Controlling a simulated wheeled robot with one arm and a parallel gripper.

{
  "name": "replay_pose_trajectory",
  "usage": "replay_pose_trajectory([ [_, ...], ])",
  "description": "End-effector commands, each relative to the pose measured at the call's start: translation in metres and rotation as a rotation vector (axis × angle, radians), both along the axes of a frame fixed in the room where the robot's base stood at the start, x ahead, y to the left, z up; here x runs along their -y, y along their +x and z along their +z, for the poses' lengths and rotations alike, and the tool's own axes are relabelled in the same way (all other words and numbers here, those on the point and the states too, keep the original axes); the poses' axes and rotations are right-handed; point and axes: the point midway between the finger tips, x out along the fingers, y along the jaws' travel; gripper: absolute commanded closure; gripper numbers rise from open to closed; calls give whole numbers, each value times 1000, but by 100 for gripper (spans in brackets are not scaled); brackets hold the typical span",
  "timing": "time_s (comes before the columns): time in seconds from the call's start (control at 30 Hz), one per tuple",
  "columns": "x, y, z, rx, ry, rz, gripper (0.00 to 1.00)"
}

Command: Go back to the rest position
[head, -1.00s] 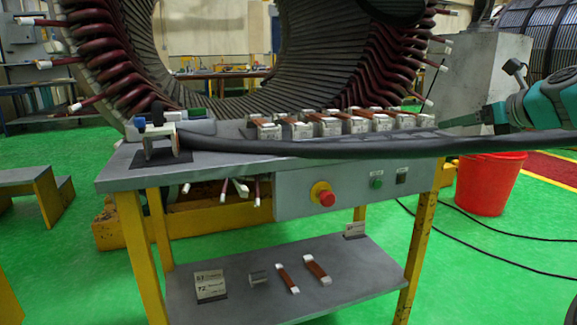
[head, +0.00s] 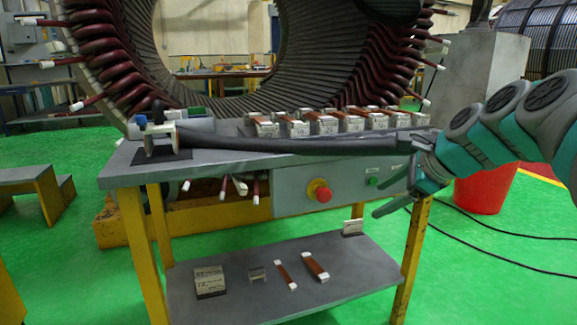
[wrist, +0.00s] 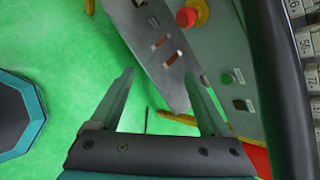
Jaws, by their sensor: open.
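My gripper (head: 392,180) is open and empty in front of the right end of the workbench in the head view. In the wrist view its two fingers (wrist: 160,92) are spread apart with nothing between them, above the green floor and the lower shelf. My teal and grey arm comes in from the right in the head view.
The workbench (head: 118,174) carries a row of copper bars on labelled blocks (head: 324,124) and a long black tube (head: 290,147). Its front has a red stop button (head: 319,190). The lower shelf (head: 240,304) holds several small parts. A red bucket (head: 482,190) stands right.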

Motion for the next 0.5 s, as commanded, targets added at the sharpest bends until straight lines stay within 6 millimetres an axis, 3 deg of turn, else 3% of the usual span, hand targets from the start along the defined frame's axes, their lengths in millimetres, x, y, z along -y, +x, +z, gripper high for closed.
replay_pose_trajectory([
  [0.03, -23, -24, -20, -12, -84, 114, 20],
  [0.2, -67, -107, -90, -40, -356, 533, 20],
  [0.33, -80, -178, -139, -59, -526, 870, 20],
  [0.5, -74, -270, -194, -88, -675, 1309, 20],
])
